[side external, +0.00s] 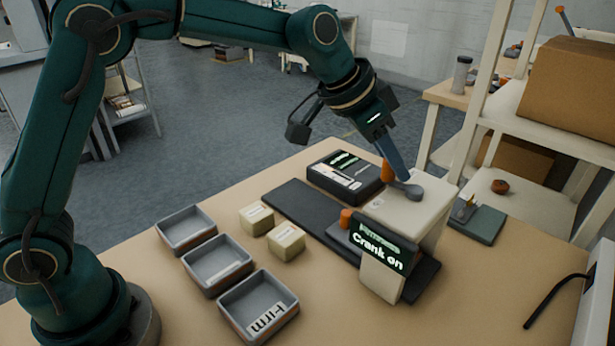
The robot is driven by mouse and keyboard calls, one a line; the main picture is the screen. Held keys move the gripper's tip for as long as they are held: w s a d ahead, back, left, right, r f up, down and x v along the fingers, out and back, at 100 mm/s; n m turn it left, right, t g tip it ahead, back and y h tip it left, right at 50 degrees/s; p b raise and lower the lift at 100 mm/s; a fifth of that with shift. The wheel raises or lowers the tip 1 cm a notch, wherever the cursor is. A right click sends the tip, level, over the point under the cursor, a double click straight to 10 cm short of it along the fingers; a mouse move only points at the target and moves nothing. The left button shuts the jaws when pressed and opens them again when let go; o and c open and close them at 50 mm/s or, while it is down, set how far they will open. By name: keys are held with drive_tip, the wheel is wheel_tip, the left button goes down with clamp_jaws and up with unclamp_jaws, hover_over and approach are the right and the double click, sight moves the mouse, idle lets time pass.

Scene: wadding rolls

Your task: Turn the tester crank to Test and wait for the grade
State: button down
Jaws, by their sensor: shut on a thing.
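The tester (422,216) is a pale box standing on a dark base at the right of the table. Its tilted screen (379,250) reads "Crank on", with a smaller green line above that I cannot read. The crank (408,189) is a grey arm with an orange handle on top of the tester. My gripper (390,172) points down and is shut on the orange crank handle. The fingers partly hide the handle. A second orange part (346,217) sits low beside the tester's near left side.
Two pale wadding blocks (257,218) stand left of the dark mat (300,207). Several grey trays (186,229) line the left; the nearest reads "Firm". A black device (345,174) lies behind the tester. A shelf with cardboard boxes (570,85) rises at the right.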

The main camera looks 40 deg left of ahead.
drive_tip(key=shift+w+r, duration=0.15)
drive_tip(key=shift+w, duration=0.7)
drive_tip(key=shift+w+d, duration=0.75)
drive_tip(key=shift+w, duration=0.35)
drive_tip(key=shift+w+d, duration=0.25)
drive_tip(key=shift+d, duration=0.4)
drive_tip(key=shift+w+d, duration=0.2)
drive_tip(key=shift+d, duration=0.45)
drive_tip(key=c, duration=0.7)
unclamp_jaws()
